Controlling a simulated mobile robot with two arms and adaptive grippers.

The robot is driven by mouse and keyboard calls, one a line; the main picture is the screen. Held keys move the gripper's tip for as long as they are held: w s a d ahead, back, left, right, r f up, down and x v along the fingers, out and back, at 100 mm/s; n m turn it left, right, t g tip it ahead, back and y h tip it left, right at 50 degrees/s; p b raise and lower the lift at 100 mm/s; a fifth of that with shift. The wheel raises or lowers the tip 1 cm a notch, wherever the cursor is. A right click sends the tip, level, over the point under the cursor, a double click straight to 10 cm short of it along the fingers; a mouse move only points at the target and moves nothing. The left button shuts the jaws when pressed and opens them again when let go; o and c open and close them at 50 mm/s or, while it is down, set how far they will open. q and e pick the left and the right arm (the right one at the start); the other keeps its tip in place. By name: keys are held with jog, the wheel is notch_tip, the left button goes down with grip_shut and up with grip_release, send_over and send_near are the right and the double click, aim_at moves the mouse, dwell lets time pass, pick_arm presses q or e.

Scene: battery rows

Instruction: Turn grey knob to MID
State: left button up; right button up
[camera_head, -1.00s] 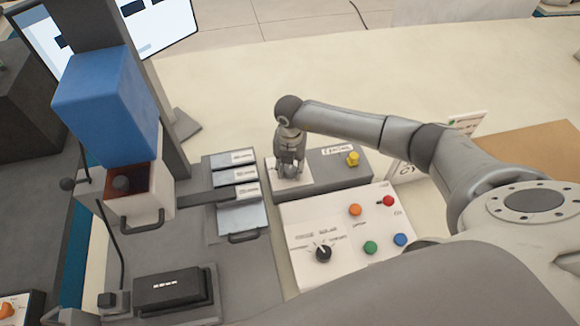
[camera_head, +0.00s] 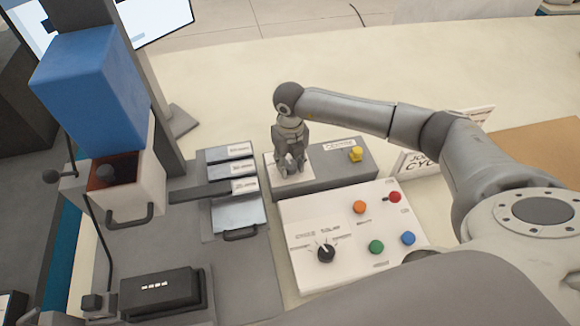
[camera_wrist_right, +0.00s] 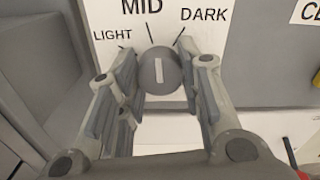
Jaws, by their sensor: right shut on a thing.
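The grey knob (camera_wrist_right: 160,73) is round with a white pointer line. It sits on a white plate (camera_wrist_right: 104,22) lettered LIGHT, MID and DARK, each with a tick. The pointer line stands nearly straight up in the right wrist view, roughly toward the MID tick. My right gripper (camera_wrist_right: 160,82) is shut on the knob, one finger on each side. In the head view, my right gripper (camera_head: 291,170) reaches down onto the plate on the grey box, and its fingers mostly hide the knob. My left gripper is not in view.
A yellow knob (camera_head: 356,154) is on the same grey box (camera_head: 325,174). In front is a white panel (camera_head: 300,222) with a black selector (camera_head: 326,253) and several coloured buttons. To the left stand a blue-topped machine (camera_head: 90,85) and labelled slots (camera_head: 229,152).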

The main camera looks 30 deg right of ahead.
aim_at(290, 164)
jog(key=shift+n+b, duration=0.75)
jog(key=shift+n, duration=0.25)
jog(key=o, duration=1)
jog(key=shift+o, duration=0.2)
jog(key=shift+r, duration=0.35)
notch_tip(290, 164, up, 11)
jog(key=shift+r, duration=0.2)
